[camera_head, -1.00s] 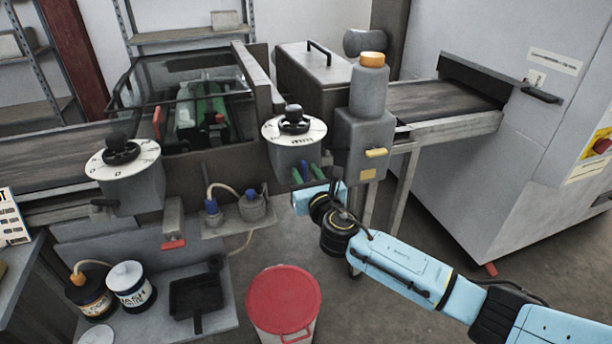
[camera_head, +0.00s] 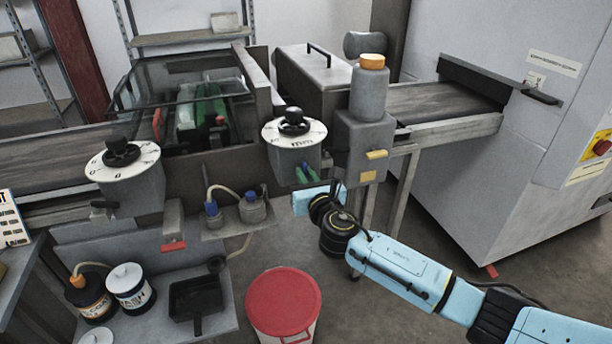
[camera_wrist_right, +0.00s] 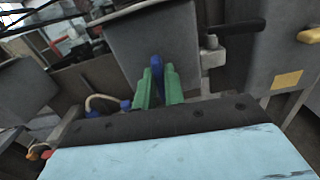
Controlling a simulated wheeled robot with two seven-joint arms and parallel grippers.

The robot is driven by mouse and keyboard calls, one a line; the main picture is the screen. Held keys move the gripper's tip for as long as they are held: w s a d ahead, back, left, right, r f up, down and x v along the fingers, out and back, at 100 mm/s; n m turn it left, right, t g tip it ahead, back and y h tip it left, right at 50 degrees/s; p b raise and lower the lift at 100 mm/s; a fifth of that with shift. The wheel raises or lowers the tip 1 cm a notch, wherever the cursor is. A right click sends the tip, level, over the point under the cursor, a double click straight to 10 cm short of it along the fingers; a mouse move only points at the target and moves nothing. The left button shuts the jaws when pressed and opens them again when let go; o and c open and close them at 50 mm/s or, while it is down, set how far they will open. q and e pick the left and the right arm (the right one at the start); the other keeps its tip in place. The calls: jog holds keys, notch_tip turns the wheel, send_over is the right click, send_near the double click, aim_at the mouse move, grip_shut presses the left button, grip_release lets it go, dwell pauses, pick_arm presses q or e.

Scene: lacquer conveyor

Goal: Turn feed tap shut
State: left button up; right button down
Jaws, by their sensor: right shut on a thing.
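My right gripper (camera_head: 305,174) reaches in from the right, under the right-hand dial box (camera_head: 293,155). Its green fingers show in the right wrist view (camera_wrist_right: 159,88), shut on a narrow blue lever (camera_wrist_right: 157,65), which I take to be the feed tap's handle. The lever stands roughly upright between the fingers, below the grey box. Its lower part is hidden by the fingers and the gripper body. My left gripper is not in view.
A black bar handle (camera_wrist_right: 236,27) sits just right of the fingers in the wrist view. A grey column with a yellow lever (camera_head: 377,154) stands close right of the gripper. A red-lidded bin (camera_head: 284,300) stands below. Blue-capped fittings (camera_head: 211,207) are to the left.

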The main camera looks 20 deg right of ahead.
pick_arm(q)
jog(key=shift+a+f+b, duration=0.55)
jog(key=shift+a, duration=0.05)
pick_arm(e)
jog(key=shift+d+f+m, duration=0.1)
jog(key=shift+m, duration=2.75)
jog(key=shift+d+f+m, duration=0.1)
jog(key=shift+f+m, duration=0.05)
jog(key=shift+m, duration=2.75)
jog(key=shift+d+f+m, duration=0.1)
jog(key=shift+m, duration=2.75)
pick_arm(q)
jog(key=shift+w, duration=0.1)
pick_arm(e)
jog(key=c, duration=1.5)
grip_release()
jog(key=shift+s, duration=0.1)
